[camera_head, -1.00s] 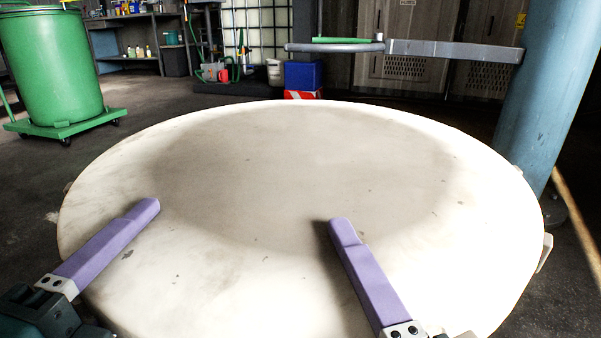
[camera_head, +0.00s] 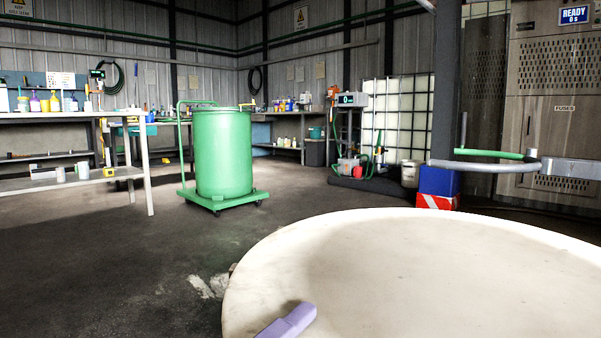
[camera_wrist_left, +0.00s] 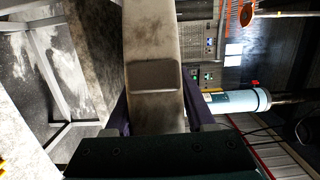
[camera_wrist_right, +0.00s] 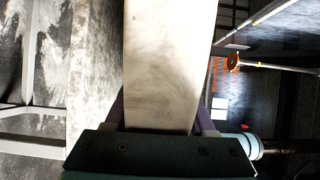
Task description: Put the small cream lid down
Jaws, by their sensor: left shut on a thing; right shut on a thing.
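The cream lid (camera_head: 420,275) is a broad round disc with faint stains. It fills the lower right of the head view, its right and near parts cut off. One purple finger of my left gripper (camera_head: 290,322) lies over its near left part. In the left wrist view the lid's edge (camera_wrist_left: 153,40) with a small tab stands between the fingers of my left gripper (camera_wrist_left: 155,112), which is shut on it. In the right wrist view my right gripper (camera_wrist_right: 160,118) is shut on the lid's edge (camera_wrist_right: 168,60). What lies under the lid is hidden.
A green drum (camera_head: 222,155) stands on a wheeled dolly at centre left. A workbench (camera_head: 60,182) with bottles is at far left. A blue box (camera_head: 438,180), a pale tank and a grey cabinet (camera_head: 560,120) are behind the lid. The floor left of the lid is clear.

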